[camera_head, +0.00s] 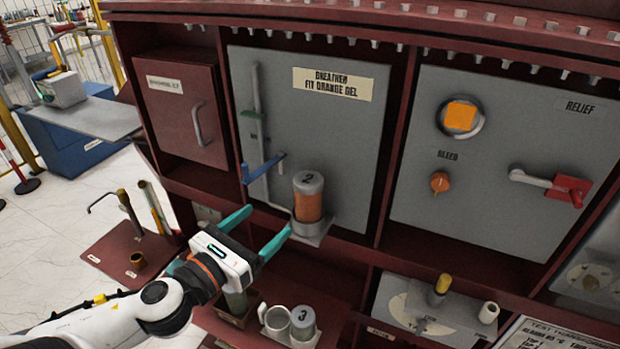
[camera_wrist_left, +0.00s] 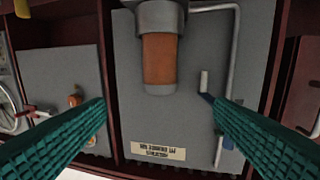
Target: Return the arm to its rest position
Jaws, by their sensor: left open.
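My left gripper (camera_head: 270,218) is open and empty, its two teal fingers spread in front of the breather panel. My right gripper is not in view.
A blue-handled lever (camera_head: 262,168) on a vertical pipe is close above the fingers. A canister marked 3 (camera_head: 303,322) stands on the lower shelf beside an empty cup-like holder (camera_head: 275,320). The relief panel (camera_head: 485,160) is to the right.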

